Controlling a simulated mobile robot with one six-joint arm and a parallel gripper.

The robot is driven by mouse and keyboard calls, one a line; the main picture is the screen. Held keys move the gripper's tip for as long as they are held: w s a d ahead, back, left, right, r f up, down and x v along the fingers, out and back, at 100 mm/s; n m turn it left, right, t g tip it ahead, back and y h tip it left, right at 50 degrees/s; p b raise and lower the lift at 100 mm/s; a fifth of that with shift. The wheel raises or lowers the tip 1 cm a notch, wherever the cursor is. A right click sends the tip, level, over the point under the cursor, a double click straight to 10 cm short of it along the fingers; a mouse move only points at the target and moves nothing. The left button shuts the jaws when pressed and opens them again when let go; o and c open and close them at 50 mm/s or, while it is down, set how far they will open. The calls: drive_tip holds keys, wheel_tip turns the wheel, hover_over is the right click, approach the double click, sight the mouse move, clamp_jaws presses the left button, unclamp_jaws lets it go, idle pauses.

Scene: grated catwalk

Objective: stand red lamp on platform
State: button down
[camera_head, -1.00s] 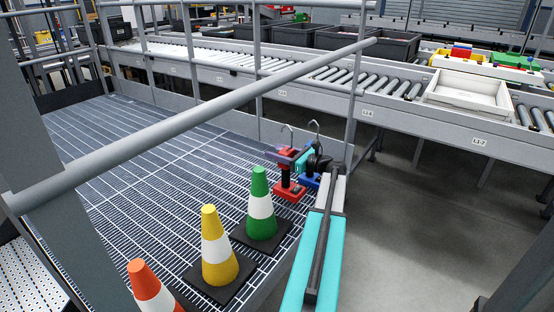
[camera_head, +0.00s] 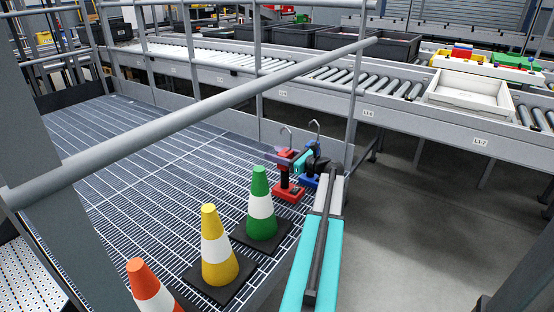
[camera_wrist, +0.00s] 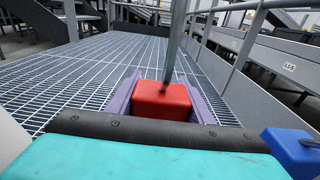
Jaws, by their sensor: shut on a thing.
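The red lamp (camera_head: 288,190) stands upright on the grated platform (camera_head: 150,160), with a red base, a dark middle and a hook on top. My gripper (camera_head: 290,161) is at its upper red part. In the wrist view, the purple fingers of my gripper (camera_wrist: 160,98) lie on both sides of the red lamp's block (camera_wrist: 162,100), shut on it. A blue lamp (camera_head: 310,180) with a similar hook stands right behind my wrist, partly hidden by it. Its blue part shows at the right edge of the wrist view (camera_wrist: 292,150).
Green (camera_head: 261,205), yellow (camera_head: 217,248) and orange (camera_head: 150,290) cones stand in a row along the platform's near right edge. A grey railing (camera_head: 200,118) crosses above the platform. The grating left of the lamps is clear. A roller conveyor (camera_head: 330,78) runs behind.

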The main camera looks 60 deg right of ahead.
drive_tip(key=shift+f, duration=0.9)
drive_tip(key=c, duration=0.9)
unclamp_jaws()
drive_tip(key=s+p, duration=0.1)
drive_tip(key=s, duration=1.1)
drive_tip(key=shift+r+p, duration=0.3)
drive_tip(key=shift+r, duration=0.15)
drive_tip(key=shift+a+r, duration=0.1)
